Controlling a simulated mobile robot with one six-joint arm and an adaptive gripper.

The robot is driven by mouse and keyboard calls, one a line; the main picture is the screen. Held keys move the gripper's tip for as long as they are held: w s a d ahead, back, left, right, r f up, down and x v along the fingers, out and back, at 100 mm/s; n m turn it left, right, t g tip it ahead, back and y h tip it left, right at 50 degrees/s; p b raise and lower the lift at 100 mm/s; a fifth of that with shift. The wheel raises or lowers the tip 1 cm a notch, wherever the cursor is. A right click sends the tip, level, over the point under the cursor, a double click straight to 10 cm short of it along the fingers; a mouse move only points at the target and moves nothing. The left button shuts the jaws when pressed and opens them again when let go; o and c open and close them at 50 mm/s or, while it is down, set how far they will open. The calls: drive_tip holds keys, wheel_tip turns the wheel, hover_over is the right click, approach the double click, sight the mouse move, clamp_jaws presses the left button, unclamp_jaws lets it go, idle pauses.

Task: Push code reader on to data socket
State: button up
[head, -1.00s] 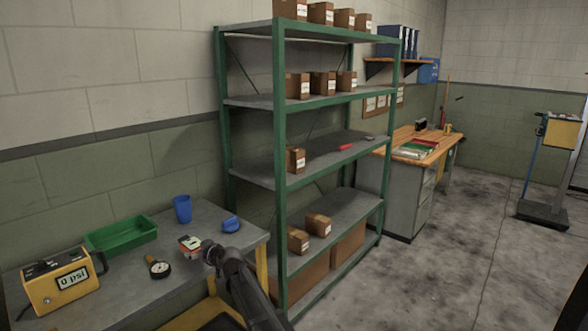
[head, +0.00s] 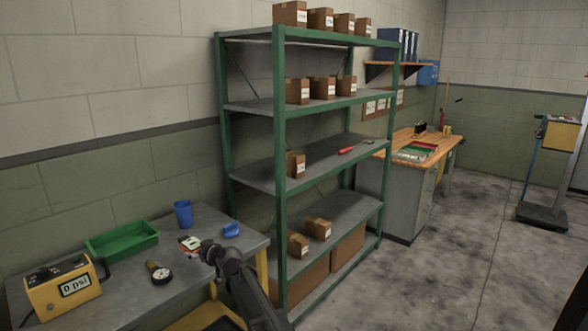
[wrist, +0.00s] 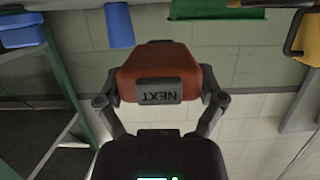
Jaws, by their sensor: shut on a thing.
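An orange-red device with a black "NEXT" button (wrist: 156,91), seen upside down in the wrist view, appears to be the code reader. My gripper (wrist: 160,84) is shut on its two sides. In the head view the reader (head: 189,243) shows a pale face with an orange edge, at or above the grey bench top; I cannot tell if it touches. My gripper also shows in the head view (head: 201,248), at the reader's right end. I cannot make out a data socket in either view.
The grey bench (head: 126,297) holds a green tray (head: 121,241), a yellow gauge box reading 0 psi (head: 62,288), a round dial gauge (head: 160,273), a blue cup (head: 183,214) and a blue item (head: 231,230). A green shelf rack (head: 279,170) stands right of my arm.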

drive_tip(key=shift+r, duration=0.1)
wheel_tip(320, 180, up, 13)
drive_tip(key=p, duration=1.2)
drive_tip(key=shift+f+p, duration=0.2)
drive_tip(key=shift+p, duration=0.2)
drive_tip(key=w+d+f+m+t+h+b, duration=0.1)
drive_tip(key=d+f+m+b, duration=0.1)
drive_tip(key=d+f+b, duration=1.05)
drive_tip(key=d+f+m+t+h+b, duration=0.1)
drive_tip(key=d+f+t+h+b, duration=0.1)
drive_tip(key=d+f+b, duration=1)
drive_tip(key=s+d+f+m+h+b, duration=0.1)
drive_tip(key=s+d+f+b, duration=0.1)
drive_tip(key=d+f+b, duration=0.3)
drive_tip(key=s+d+f+m+h+b, duration=0.1)
drive_tip(key=d+f+b, duration=0.5)
drive_tip(key=d, duration=0.6)
drive_tip(key=s+d+f+m+t+h+b, duration=0.1)
drive_tip(key=s+d+f+b, duration=0.2)
drive_tip(key=d+f+b, duration=0.3)
drive_tip(key=d, duration=0.3)
drive_tip(key=shift+s, duration=0.3)
